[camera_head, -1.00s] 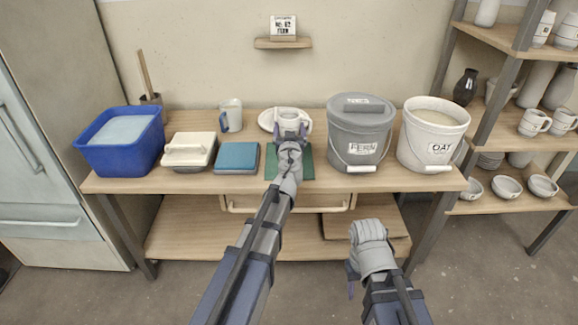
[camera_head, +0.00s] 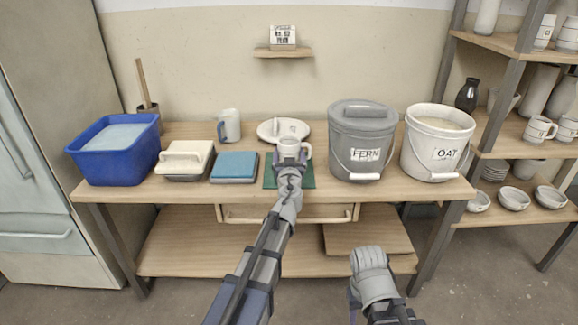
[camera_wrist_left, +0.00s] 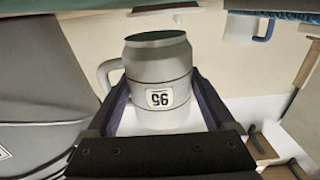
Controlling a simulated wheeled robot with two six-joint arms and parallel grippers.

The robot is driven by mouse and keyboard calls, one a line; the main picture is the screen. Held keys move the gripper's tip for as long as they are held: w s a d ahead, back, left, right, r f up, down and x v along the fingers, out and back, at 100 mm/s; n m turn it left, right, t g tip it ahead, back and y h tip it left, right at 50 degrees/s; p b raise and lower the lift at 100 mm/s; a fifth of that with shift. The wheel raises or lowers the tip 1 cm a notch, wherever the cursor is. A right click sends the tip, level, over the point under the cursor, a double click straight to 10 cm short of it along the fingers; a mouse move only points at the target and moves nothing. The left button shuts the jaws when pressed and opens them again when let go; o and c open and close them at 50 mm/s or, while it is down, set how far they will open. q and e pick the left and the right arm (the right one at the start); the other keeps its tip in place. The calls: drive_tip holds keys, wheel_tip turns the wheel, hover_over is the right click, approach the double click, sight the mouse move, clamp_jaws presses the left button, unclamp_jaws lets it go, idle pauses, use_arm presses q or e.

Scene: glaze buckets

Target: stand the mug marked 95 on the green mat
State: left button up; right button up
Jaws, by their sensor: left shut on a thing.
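The mug marked 95 (camera_wrist_left: 160,75) is pale grey with a dark base. In the left wrist view it appears inverted, its label (camera_wrist_left: 159,97) between the fingers. My left gripper (camera_wrist_left: 158,105) is shut on it. In the head view the mug (camera_head: 289,148) shows at the end of my left arm, over the green mat (camera_head: 307,177). A strip of the mat also shows along the top of the wrist view (camera_wrist_left: 60,9). Whether the mug touches the mat is not clear. My right gripper (camera_head: 367,285) is low in front of the table; its jaws are unclear.
A blue-handled mug (camera_head: 231,124) stands at the back left.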

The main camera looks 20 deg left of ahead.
use_arm(q)
wheel_tip(320, 180, down, 3)
drive_tip(key=shift+f+b, duration=0.1)
drive_tip(key=shift+b, duration=1.05)
drive_tip(key=shift+r, duration=0.2)
drive_tip(key=shift+f, duration=0.15)
drive_tip(key=o, duration=1.4)
drive_tip(key=shift+o, duration=0.2)
drive_tip(key=shift+r, duration=0.25)
drive_tip(key=v, duration=1.2)
